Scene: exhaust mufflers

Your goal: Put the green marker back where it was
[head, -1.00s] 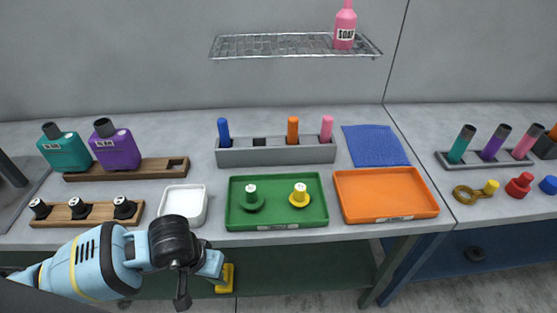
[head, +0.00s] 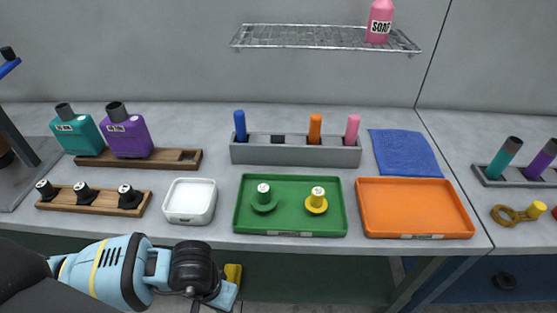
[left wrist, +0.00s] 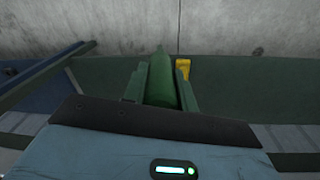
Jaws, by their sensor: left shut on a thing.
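The green marker (left wrist: 162,85) stands between the two fingers of my left gripper (left wrist: 162,76) in the left wrist view, which is shut on it. In the head view my left wrist is low, in front of the table's front edge, and the marker is hidden there. The grey marker rack (head: 296,156) stands on the table. It holds a blue marker (head: 240,127), an orange marker (head: 315,129) and a pink marker (head: 352,130). The dark slot (head: 278,140) between blue and orange is empty. My right gripper is not in view.
A green tray (head: 290,227) with two pegs, a white dish (head: 190,217) and an orange tray (head: 415,208) lie before the rack. A blue cloth (head: 404,153) lies to its right. Wooden holders stand at left. A wire shelf (head: 325,37) hangs above.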

